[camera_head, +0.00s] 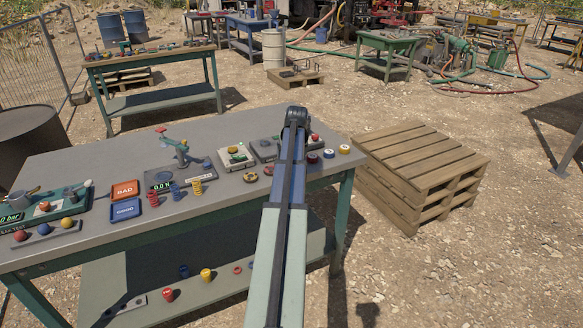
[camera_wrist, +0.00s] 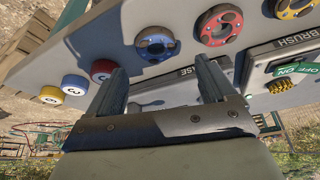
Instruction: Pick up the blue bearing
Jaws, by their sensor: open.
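The blue bearing (camera_wrist: 157,43) is a blue ring with a dark, metallic middle. It lies flat on the grey table top (camera_wrist: 185,65) in the wrist view. My gripper (camera_wrist: 162,64) is open, and nothing shows held between its fingers. In that picture the bearing appears just beyond the fingertips, between their lines and nearer the left one. The height between fingertips and bearing is hard to tell. In the head view my arm crosses the table, and neither the blue bearing nor the fingers can be made out.
A red bearing (camera_wrist: 220,25) and a yellow bearing (camera_wrist: 295,6) lie to the right. Red (camera_wrist: 102,70), blue (camera_wrist: 75,84) and yellow (camera_wrist: 50,95) numbered caps stand to the left. A labelled grease tray (camera_wrist: 160,90) is close to the fingers. A wooden pallet stack (camera_head: 425,165) stands beside the table.

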